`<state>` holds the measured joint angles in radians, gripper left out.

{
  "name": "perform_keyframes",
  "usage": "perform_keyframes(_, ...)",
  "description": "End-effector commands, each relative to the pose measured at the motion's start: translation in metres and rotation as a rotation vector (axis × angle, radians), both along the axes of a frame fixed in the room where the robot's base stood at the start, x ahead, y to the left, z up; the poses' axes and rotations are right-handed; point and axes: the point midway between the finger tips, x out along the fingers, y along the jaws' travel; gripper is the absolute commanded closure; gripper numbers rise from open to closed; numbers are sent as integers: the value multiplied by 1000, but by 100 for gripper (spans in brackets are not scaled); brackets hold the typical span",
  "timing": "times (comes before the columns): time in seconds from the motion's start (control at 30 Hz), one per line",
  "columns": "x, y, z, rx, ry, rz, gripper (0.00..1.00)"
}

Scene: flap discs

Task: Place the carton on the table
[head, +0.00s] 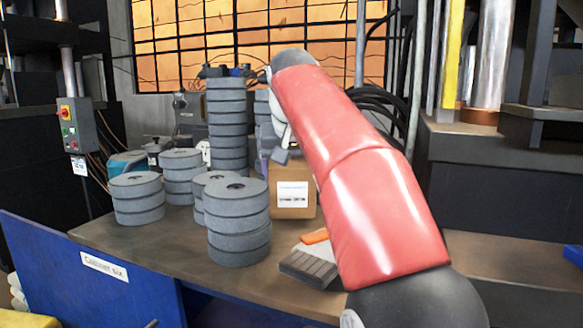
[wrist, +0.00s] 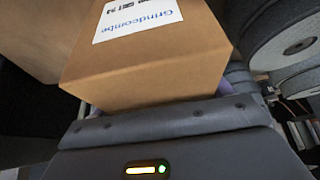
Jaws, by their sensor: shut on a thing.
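The carton (head: 291,172) is a brown box with a white label, near the middle of the table (head: 130,231) in the head view. In the wrist view the carton (wrist: 150,82) fills the upper middle, its label reading "Grindcombe". My gripper (head: 279,156) is at the top of the carton, partly hidden behind my red arm. In the wrist view my gripper (wrist: 155,108) is shut on the carton, with a bit of purple finger showing at each side. I cannot tell whether the carton's underside touches the table.
Stacks of grey flap discs (head: 238,222) stand left of the carton, with a tall stack (head: 227,125) behind. Discs (wrist: 285,45) are close at right in the wrist view. A grey block (head: 309,268) and an orange item (head: 315,236) lie in front. The table's front left is bare.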

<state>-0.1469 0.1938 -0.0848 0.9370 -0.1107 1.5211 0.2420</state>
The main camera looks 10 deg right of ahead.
Motion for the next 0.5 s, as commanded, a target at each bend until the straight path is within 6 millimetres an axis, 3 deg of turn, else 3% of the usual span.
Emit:
perform_keyframes(0.03,3,-1,12,6,25,-1,77)
perform_keyframes(0.17,8,-2,12,22,104,-2,77)
perform_keyframes(0.3,7,-1,-13,23,111,0,77)
perform_keyframes(0.5,7,-1,-24,23,108,1,77)
